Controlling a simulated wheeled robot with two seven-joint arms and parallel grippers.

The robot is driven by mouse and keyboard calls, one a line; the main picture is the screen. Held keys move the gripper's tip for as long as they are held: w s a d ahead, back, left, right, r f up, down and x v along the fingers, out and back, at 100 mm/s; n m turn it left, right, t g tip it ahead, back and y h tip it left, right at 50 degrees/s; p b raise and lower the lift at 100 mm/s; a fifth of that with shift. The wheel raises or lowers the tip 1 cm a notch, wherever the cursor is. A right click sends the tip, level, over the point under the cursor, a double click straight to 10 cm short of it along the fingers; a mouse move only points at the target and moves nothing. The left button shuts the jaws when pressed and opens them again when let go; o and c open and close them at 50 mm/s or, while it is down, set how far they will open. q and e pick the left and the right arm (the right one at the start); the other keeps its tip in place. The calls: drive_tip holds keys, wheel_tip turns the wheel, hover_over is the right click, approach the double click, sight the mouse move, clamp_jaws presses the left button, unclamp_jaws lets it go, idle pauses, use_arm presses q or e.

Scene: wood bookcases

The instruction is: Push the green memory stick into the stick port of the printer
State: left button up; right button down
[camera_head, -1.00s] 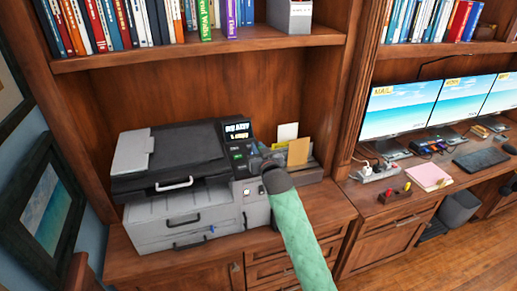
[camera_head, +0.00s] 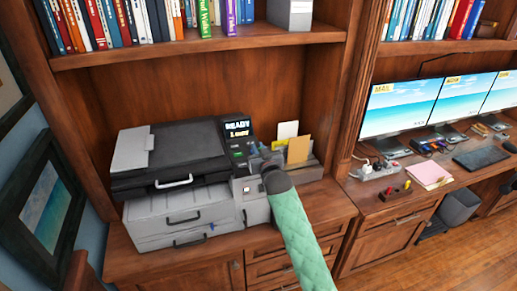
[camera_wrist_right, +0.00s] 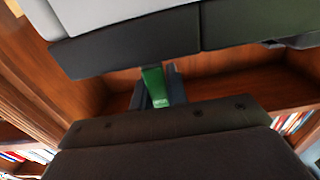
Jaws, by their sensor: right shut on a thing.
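The black and grey printer (camera_head: 172,150) stands in the left bookcase bay, with a lit display reading READY at its right end. My right gripper (camera_head: 258,153) is at the printer's control panel side, and its sleeved arm hides part of that side. In the right wrist view the green memory stick (camera_wrist_right: 154,88) is between the fingers of my right gripper (camera_wrist_right: 157,92), which are shut on it. The stick's far end reaches the dark edge of the printer (camera_wrist_right: 130,42). I cannot tell whether it is inside the port; the port itself is hidden. My left gripper is out of view.
An organizer with cards and envelopes (camera_head: 298,152) stands just right of the printer, close to my gripper. A bookshelf (camera_head: 200,48) runs above. A power strip (camera_head: 374,169), a pink pad (camera_head: 429,175) and monitors (camera_head: 402,105) are on the right desk.

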drive_tip(key=shift+f, duration=0.7)
drive_tip(key=shift+f+b, duration=0.1)
drive_tip(key=shift+b, duration=0.2)
drive_tip(key=c, duration=1.5)
unclamp_jaws()
drive_tip(key=shift+o, duration=1)
drive_tip(key=shift+s+f, duration=0.2)
drive_tip(key=shift+s+d+b, duration=0.25)
drive_tip(key=shift+s+b, duration=0.3)
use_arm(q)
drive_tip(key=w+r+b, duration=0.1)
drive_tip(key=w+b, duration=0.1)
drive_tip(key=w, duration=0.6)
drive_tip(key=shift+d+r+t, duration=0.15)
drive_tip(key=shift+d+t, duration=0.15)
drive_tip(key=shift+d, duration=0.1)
use_arm(e)
drive_tip(key=v, duration=0.6)
drive_tip(key=shift+r, duration=0.15)
